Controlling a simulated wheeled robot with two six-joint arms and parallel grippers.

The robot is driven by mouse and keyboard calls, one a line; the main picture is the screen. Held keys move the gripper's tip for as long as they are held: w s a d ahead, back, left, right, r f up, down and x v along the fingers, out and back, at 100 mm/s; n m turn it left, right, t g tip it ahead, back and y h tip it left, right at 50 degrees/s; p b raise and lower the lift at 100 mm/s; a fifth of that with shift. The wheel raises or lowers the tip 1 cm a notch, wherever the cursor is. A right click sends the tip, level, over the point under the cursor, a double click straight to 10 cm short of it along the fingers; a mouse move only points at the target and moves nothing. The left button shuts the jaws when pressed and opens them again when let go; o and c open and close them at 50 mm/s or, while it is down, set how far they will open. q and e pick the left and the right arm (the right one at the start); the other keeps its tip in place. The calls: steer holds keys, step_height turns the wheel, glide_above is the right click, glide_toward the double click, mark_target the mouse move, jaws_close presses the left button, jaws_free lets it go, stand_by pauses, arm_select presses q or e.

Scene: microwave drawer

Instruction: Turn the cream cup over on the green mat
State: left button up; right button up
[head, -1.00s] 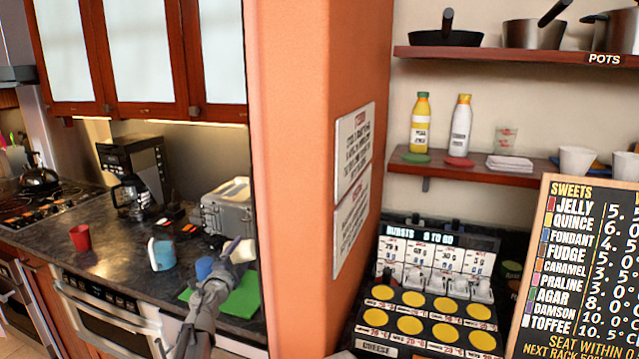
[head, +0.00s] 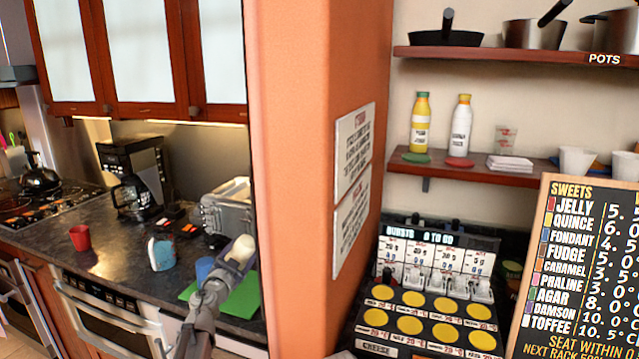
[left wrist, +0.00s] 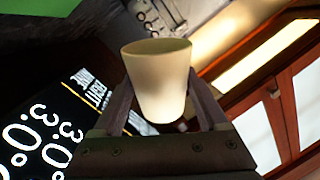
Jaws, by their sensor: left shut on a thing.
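My left gripper (head: 237,264) is shut on the cream cup (head: 243,248) and holds it above the green mat (head: 242,297). In the left wrist view the cup (left wrist: 158,88) sits between the two fingers (left wrist: 162,108), its wide rim towards the picture's top. The mat shows there at the top left (left wrist: 35,18), while the cabinet doors are at the lower right, so the cup's mouth appears to face downwards. The arm hides part of the mat in the head view. My right gripper is not in view.
A blue cup (head: 204,268) stands at the mat's back left edge. A blue-and-white mug (head: 161,254) and a red cup (head: 80,238) stand farther left on the dark counter. A grey appliance (head: 228,207) is behind, and the orange wall (head: 310,180) rises close on the right.

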arm_select(q)
steer(key=shift+n, duration=0.4)
steer(key=n, duration=0.5)
steer(key=shift+n, duration=0.3)
steer(key=shift+d, duration=0.1)
